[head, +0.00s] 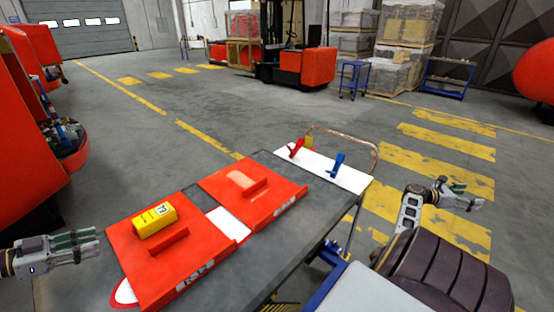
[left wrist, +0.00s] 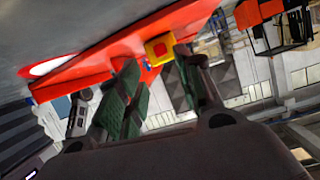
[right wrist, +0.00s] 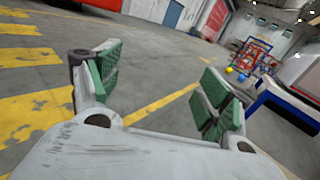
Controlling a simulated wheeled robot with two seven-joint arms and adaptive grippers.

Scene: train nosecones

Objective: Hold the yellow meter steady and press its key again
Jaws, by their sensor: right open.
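The yellow meter (head: 155,221) lies on the left red panel (head: 125,243), with a small black-and-white marked patch on top. In the left wrist view the yellow meter (left wrist: 154,57) shows a red square on its near face, beyond the fingertips; I cannot tell whether this is the key. My left gripper (head: 97,241) is left of the panel, apart from the meter, open and empty; its green-padded fingers show in the left wrist view (left wrist: 158,85). My right gripper (head: 477,196) is open and empty, out over the floor right of the table (right wrist: 160,85).
A second red panel (head: 282,206) lies on the dark table (head: 262,252). A white board (head: 352,180) at its far end carries a red clamp (head: 296,148) and a blue one (head: 337,163). A red forklift (head: 307,68) and stacked pallets stand behind. The floor around is largely clear.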

